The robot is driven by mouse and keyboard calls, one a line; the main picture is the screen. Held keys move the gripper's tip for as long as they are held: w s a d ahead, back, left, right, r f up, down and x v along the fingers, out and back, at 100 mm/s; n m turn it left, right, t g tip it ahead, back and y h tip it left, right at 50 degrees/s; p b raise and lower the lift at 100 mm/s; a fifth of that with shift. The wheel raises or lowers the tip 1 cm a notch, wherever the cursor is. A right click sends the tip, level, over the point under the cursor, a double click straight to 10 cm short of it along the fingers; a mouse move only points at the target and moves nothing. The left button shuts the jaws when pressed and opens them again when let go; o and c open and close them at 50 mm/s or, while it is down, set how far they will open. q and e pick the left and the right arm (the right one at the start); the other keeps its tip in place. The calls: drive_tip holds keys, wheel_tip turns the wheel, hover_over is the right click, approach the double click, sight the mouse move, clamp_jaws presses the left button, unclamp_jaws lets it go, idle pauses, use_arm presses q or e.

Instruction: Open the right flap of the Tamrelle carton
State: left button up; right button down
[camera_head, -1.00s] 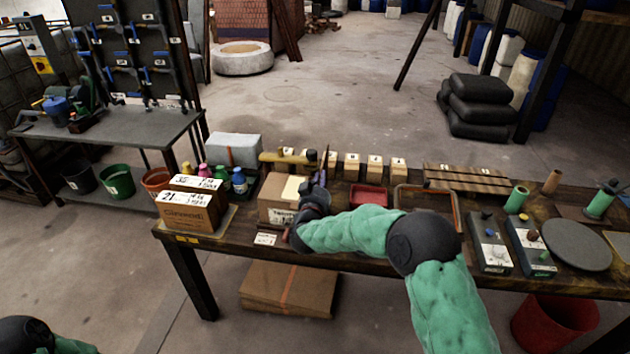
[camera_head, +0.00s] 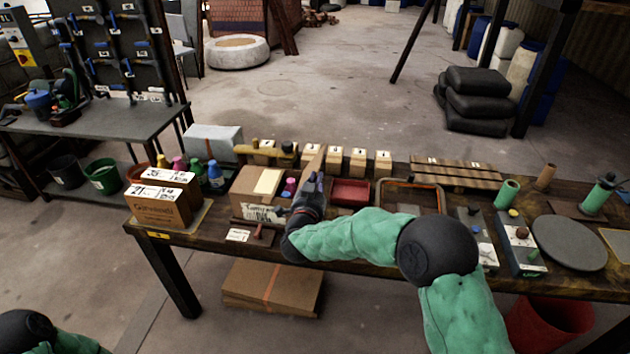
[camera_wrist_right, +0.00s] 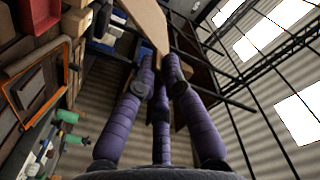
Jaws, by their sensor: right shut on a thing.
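The Tamrelle carton (camera_head: 262,212) stands on the wooden table, left of centre in the head view. A pale flap or panel (camera_head: 268,181) lies over the middle of its top. Its right side is open, with pink and blue items (camera_head: 289,186) showing inside. My right gripper (camera_head: 313,179) is at the carton's right side, shut on the right flap (camera_head: 315,161), which stands up steeply. In the right wrist view the purple fingers (camera_wrist_right: 160,62) close on the flap's edge (camera_wrist_right: 146,20). My left gripper is out of view.
A white card (camera_head: 238,235) lies in front.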

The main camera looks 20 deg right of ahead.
drive_tip(key=shift+f, duration=0.15)
drive_tip(key=c, duration=1.3)
unclamp_jaws()
drive_tip(key=v, duration=1.2)
